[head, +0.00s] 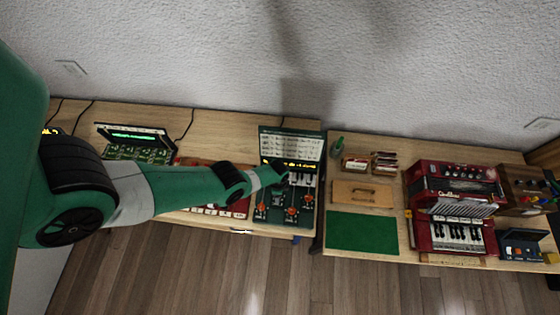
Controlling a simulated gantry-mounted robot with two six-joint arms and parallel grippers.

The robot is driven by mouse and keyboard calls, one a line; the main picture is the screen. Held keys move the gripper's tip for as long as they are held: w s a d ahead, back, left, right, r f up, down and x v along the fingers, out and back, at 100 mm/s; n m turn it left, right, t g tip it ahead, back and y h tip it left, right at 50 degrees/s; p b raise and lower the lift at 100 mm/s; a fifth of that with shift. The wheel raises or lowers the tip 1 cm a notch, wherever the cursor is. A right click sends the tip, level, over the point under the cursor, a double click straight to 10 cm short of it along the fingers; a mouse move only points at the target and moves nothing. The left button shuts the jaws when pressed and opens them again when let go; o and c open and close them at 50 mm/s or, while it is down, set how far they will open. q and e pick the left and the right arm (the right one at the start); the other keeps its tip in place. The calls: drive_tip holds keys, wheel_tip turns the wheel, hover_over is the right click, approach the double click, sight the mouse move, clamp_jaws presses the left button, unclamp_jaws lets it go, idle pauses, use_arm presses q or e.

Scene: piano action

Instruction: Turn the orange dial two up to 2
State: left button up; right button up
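A dark green device (281,217) stands at the right end of the left table. My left arm reaches in from the left, and my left gripper (281,176) is over the device, behind the dials. Its fingers are too small and dark to tell open from shut. My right gripper is not in view.
A red keyboard instrument (237,209) lies partly under my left arm. An open case with a green circuit board (139,152) is further left. The right table holds a green mat (361,232), a wooden board (362,194) and a red accordion (455,188). A gap separates the tables.

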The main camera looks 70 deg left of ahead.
use_arm(q)
clamp_jaws()
idle(0.4)
drive_tip(key=shift+n, duration=0.3)
drive_tip(key=n, duration=0.3)
drive_tip(key=shift+n, duration=0.3)
drive_tip(key=n, duration=1.3)
drive_tip(key=shift+n, duration=0.3)
